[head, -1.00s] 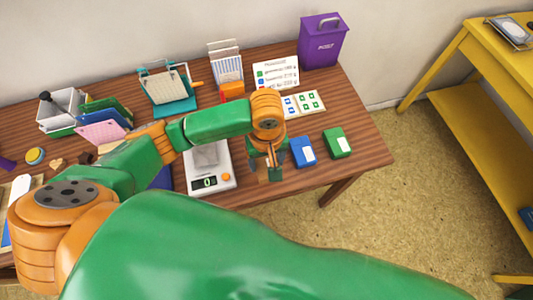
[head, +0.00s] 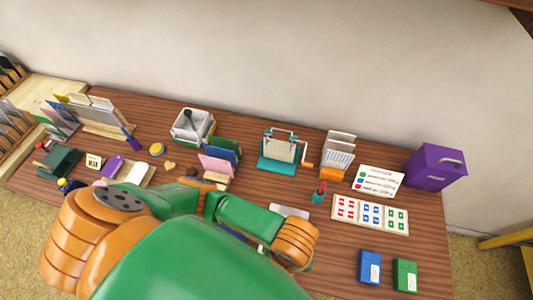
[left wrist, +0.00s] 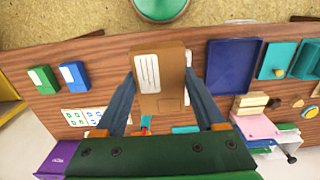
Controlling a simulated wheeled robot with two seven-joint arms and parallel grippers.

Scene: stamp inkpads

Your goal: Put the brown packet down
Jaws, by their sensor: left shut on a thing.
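The brown packet (left wrist: 172,98) has a white label and fills the middle of the left wrist view. My left gripper (left wrist: 161,80) is shut on it, with one finger on each side. In the head view my own arm hides the gripper and the packet. From these frames I cannot tell whether the packet touches anything below. A white piece that looks like the scale (head: 290,211) shows beside my wrist, mostly hidden. My right gripper is not in view.
A blue packet (head: 370,266) and a green packet (head: 405,275) lie at the right front. Behind them are a stamp card (head: 370,214) and a purple post box (head: 436,167). A dark blue tray (left wrist: 233,65) lies beside the packet in the wrist view.

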